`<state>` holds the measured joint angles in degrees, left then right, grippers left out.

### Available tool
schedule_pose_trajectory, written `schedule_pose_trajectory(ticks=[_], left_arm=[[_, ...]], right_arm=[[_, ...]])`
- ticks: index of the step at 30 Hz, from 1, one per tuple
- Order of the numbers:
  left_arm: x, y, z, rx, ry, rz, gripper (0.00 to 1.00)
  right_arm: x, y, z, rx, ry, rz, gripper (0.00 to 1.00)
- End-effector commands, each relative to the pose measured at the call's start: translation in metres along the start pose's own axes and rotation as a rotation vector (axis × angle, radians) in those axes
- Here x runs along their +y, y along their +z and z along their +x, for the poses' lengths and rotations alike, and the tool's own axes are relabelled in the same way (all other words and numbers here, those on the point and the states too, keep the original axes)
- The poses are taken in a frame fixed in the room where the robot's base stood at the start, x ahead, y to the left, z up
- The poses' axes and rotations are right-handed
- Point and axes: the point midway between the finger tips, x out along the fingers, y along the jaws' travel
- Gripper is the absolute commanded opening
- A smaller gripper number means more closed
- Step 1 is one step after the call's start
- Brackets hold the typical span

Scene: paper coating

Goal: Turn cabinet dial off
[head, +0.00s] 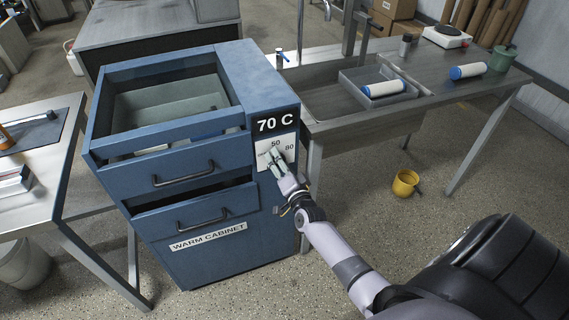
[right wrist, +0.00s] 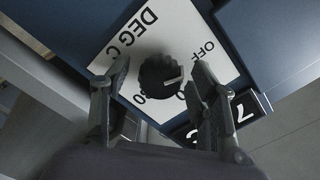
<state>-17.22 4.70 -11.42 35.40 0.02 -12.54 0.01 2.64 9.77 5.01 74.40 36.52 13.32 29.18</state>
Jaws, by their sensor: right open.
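The blue warm cabinet (head: 245,235) stands at center left in the head view, its display (head: 274,122) reading 70 C. Below the display is a white dial plate (head: 262,147) with 50 and 80 visible. My right gripper (head: 272,158) is in front of the plate and hides the dial there. In the right wrist view the round black dial (right wrist: 157,73) shows between the open fingers of the right gripper (right wrist: 160,70), with a gap on each side. Its white mark points right, below the OFF label (right wrist: 204,52). I cannot tell the exact setting. My left gripper is not in view.
The cabinet's upper drawer (head: 165,178) is pulled out, and the lower drawer (head: 200,215) is partly open. A metal table (head: 440,100) with a tray and blue-capped rolls stands to the right. Another bench (head: 45,190) is at left. A yellow mug (head: 405,183) is on the floor.

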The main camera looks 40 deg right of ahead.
Motion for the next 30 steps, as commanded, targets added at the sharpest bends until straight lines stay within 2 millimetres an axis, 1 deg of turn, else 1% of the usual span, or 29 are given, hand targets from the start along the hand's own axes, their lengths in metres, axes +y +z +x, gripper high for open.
schedule_pose_trajectory(ticks=[5, 12, 15, 18, 21, 30], left_arm=[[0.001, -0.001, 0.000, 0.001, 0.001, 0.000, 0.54], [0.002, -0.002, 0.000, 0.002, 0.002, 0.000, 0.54], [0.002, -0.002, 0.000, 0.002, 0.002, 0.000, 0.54], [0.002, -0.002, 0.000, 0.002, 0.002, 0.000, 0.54], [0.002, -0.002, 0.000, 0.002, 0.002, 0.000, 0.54], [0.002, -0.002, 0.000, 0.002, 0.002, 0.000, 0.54]], right_arm=[[0.001, 0.001, -0.029, -0.003, 0.002, 0.000, 0.54], [0.001, 0.001, -0.081, -0.002, 0.002, -0.001, 0.54], [0.001, 0.001, -0.097, -0.002, 0.003, 0.000, 0.54], [0.001, 0.001, -0.108, -0.002, 0.002, 0.000, 0.54], [0.000, 0.001, -0.114, -0.001, 0.001, 0.000, 0.54], [0.000, 0.001, -0.116, -0.001, 0.000, 0.000, 0.54]])
